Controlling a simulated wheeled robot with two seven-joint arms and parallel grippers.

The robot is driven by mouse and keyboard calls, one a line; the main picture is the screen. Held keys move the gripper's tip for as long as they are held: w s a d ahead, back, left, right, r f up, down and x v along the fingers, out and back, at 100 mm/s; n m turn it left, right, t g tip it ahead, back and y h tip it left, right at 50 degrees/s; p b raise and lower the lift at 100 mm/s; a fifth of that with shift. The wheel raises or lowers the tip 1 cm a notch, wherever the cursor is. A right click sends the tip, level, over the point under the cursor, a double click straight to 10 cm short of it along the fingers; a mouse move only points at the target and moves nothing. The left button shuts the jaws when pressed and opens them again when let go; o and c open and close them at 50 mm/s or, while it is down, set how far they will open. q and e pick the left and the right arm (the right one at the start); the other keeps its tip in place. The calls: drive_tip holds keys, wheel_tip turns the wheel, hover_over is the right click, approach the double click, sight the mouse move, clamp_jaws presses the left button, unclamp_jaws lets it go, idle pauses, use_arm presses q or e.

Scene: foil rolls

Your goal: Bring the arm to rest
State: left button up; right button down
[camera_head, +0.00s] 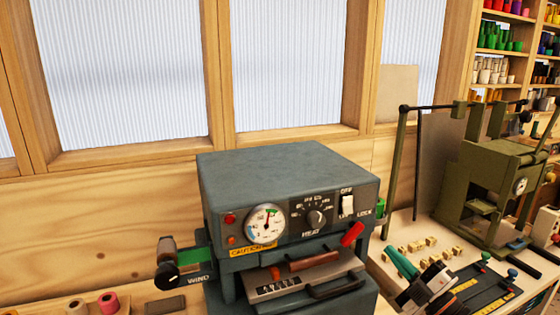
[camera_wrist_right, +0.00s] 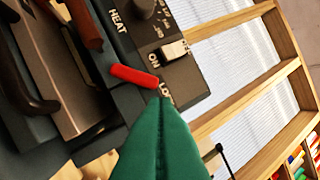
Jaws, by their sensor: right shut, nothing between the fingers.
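My right gripper (camera_head: 388,250) has green fingers and is in front of the machine's right side, empty, with its fingers together. In the right wrist view the shut fingers (camera_wrist_right: 165,98) point at the machine's front panel, with the tips just below the red lever (camera_wrist_right: 134,76) in the picture. I cannot tell whether they touch the panel. The grey-blue machine (camera_head: 285,165) has a gauge, a heat dial (camera_head: 316,217) and a white on/off switch (camera_head: 347,206). The red lever (camera_head: 352,234) sits beside the LOCK lettering. My left gripper is not in view.
A winder knob (camera_head: 167,275) sticks out at the machine's left. A green press (camera_head: 490,190) and small brass type pieces (camera_head: 415,245) stand on the bench to the right. Shelves of colored rolls (camera_head: 498,38) are at the far right. Pink rolls (camera_head: 108,302) lie at lower left.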

drive_tip(key=s+f+m+g+h, duration=0.3)
drive_tip(key=s+f+m+h, duration=0.35)
drive_tip(key=f, duration=0.25)
drive_tip(key=s+f+m+g+h, duration=0.3)
drive_tip(key=s+f+m+h, duration=0.2)
drive_tip(key=f+m, duration=0.4)
drive_tip(key=s+a+f+m+g, duration=0.15)
drive_tip(key=s+f+g, duration=0.3)
drive_tip(key=s, duration=0.55)
drive_tip(key=s+a+f+m+g, duration=0.1)
drive_tip(key=s+a+f+g, duration=0.3)
drive_tip(key=s, duration=0.7)
wheel_tip(320, 180, down, 25)
drive_tip(key=d+g, duration=0.1)
drive_tip(key=g, duration=0.1)
drive_tip(key=s+d+f+g, duration=0.1)
drive_tip(key=s+d+f, duration=0.2)
drive_tip(key=s+f, duration=1.3)
drive_tip(key=shift+s+d+f+n, duration=0.25)
drive_tip(key=shift+s+n, duration=0.15)
drive_tip(key=shift+s, duration=0.2)
